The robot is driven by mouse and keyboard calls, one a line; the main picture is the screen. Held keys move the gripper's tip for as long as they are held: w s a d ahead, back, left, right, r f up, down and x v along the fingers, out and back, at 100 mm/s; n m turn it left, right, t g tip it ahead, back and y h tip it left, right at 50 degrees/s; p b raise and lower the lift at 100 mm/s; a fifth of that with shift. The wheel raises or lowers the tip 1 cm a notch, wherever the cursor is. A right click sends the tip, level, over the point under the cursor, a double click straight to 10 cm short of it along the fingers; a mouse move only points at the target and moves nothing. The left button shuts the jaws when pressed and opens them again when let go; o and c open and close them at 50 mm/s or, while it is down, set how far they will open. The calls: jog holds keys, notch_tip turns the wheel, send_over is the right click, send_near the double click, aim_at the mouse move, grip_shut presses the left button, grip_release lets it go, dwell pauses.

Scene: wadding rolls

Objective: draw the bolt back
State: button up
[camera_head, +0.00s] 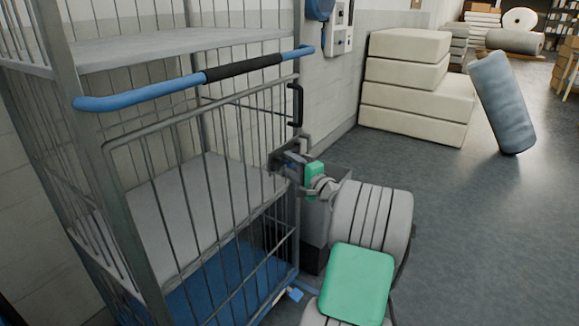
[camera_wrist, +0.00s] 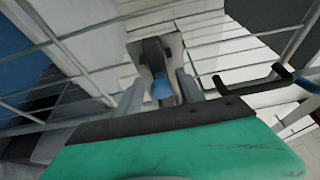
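The bolt (camera_wrist: 153,58) is a dark grey plate with a blue knob (camera_wrist: 161,88), fixed on the wire gate (camera_head: 205,140) of a tall cage trolley. In the wrist view the knob sits between the two grey fingers of my gripper (camera_wrist: 159,94), with a gap on each side. The fingers are apart and not closed on it. In the head view my gripper (camera_head: 282,161) is at the gate's right edge, below a black handle (camera_head: 297,105), and hides most of the bolt. The gate appears closed.
The trolley has a blue push bar (camera_head: 140,97) with a black grip above the gate and a grey shelf inside. The floor at right is clear.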

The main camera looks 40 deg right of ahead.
jog(key=shift+s+d, duration=0.1)
jog(key=shift+s, duration=0.25)
jog(key=s+a, duration=0.1)
jog(key=s, duration=0.6)
jog(key=shift+p, duration=0.45)
jog(key=shift+s+a, duration=0.1)
